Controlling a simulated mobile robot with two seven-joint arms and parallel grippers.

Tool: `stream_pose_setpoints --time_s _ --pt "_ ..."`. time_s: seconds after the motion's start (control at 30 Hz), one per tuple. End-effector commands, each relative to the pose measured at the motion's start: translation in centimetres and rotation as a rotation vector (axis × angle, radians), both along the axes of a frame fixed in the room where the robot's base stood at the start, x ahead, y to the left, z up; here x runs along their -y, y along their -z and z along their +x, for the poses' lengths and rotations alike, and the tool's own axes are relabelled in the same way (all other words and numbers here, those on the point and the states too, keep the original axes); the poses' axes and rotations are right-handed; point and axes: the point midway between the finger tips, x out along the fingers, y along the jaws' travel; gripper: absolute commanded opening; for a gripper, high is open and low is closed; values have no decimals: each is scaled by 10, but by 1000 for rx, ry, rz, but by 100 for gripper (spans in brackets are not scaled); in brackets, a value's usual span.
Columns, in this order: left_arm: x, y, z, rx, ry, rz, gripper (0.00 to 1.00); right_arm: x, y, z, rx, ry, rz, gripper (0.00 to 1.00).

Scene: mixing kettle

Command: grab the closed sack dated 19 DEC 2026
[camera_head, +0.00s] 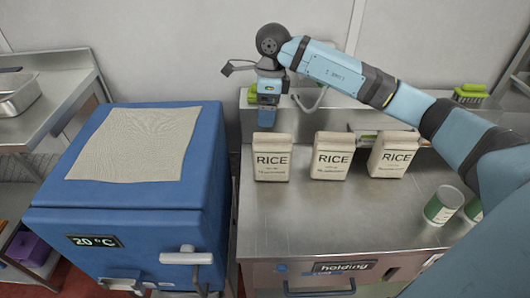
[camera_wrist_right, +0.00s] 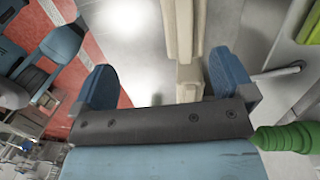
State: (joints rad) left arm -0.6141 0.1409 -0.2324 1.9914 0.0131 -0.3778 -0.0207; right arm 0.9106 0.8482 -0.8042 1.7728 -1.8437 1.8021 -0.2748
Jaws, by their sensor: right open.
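Three cream sacks labelled RICE stand upright in a row on the steel counter: a left sack (camera_head: 272,158), a middle sack (camera_head: 332,156) and a right sack (camera_head: 393,154). Their date print is too small to read, and their tops look folded over. My right gripper (camera_head: 266,118) points down just above or behind the top of the left sack. In the right wrist view its two blue fingers are apart (camera_wrist_right: 162,75), with a cream sack (camera_wrist_right: 185,45) showing between them, closer to the right finger. I cannot tell whether they touch it. My left gripper is out of view.
A blue cabinet (camera_head: 205,215) with a cloth on top and a 20 °C display stands left of the counter (camera_head: 320,225). Green-and-white cans (camera_head: 443,205) stand at the counter's right. The counter front is clear. A green object (camera_wrist_right: 285,138) shows in the wrist view.

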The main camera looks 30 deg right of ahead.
Motion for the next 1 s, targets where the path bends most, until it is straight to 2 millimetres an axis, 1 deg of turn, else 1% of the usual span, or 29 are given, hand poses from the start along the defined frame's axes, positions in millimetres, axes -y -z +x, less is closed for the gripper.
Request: stream_pose_setpoints --time_s 0.03,0.1,0.17,0.27,0.4,0.53,0.6,0.87,1.0 --pt "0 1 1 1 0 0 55 13 -8 3 10 10 -54 100" --pt "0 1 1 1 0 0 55 24 -14 5 14 20 -101 100" --pt "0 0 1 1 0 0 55 29 -12 5 14 24 -121 100" --pt "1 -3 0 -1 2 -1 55 30 3 5 11 25 -127 100" --pt "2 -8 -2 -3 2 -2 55 29 32 5 10 25 -125 100" --pt "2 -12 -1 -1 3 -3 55 29 54 5 13 24 -123 100" --pt "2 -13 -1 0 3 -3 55 29 61 5 14 24 -123 100" --pt "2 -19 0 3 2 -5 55 29 76 6 13 25 -122 100" --pt "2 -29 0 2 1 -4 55 29 95 8 12 24 -121 100"
